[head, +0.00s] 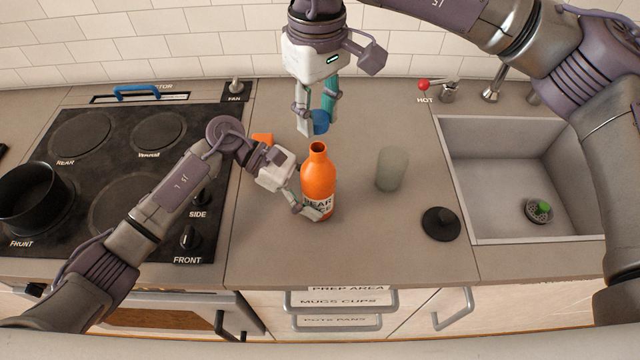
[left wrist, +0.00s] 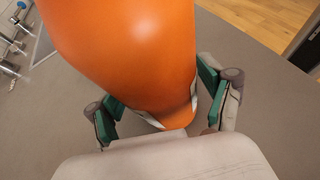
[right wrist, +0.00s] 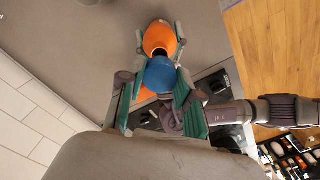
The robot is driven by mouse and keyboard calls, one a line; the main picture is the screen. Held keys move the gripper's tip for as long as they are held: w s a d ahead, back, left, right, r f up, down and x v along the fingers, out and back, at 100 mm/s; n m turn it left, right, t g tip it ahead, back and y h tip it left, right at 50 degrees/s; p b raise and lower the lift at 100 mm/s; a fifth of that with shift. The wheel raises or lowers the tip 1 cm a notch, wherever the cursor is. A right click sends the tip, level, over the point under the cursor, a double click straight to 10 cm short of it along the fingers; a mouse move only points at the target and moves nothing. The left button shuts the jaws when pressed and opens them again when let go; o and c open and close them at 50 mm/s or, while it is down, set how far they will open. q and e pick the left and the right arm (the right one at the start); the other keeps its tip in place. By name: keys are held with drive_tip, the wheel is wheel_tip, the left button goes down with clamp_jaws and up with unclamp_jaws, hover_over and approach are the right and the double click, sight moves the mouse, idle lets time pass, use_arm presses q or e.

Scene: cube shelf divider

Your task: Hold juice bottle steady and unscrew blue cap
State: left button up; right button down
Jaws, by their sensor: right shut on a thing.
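The orange juice bottle (head: 318,175) stands upright on the counter, its dark mouth open at the top. My left gripper (head: 312,212) has its fingers around the lower bottle, one across the front by the label. In the left wrist view the bottle (left wrist: 130,50) fills the space between the fingers, and it looks held. The blue cap (head: 320,122) is apart from the bottle, a little above its mouth. My right gripper (head: 317,118) points down and is shut on the cap, which also shows between its fingers in the right wrist view (right wrist: 160,75).
A translucent cup (head: 390,168) and a black round lid (head: 440,224) are right of the bottle. The sink (head: 460,180) is farther right. The stove with a black pot (head: 35,195) is left. A partly hidden orange thing (head: 262,138) lies behind my left wrist. The front counter is clear.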

use_arm(q)
drive_tip(key=shift+o, duration=0.2)
drive_tip(key=v, duration=1.2)
idle(0.4)
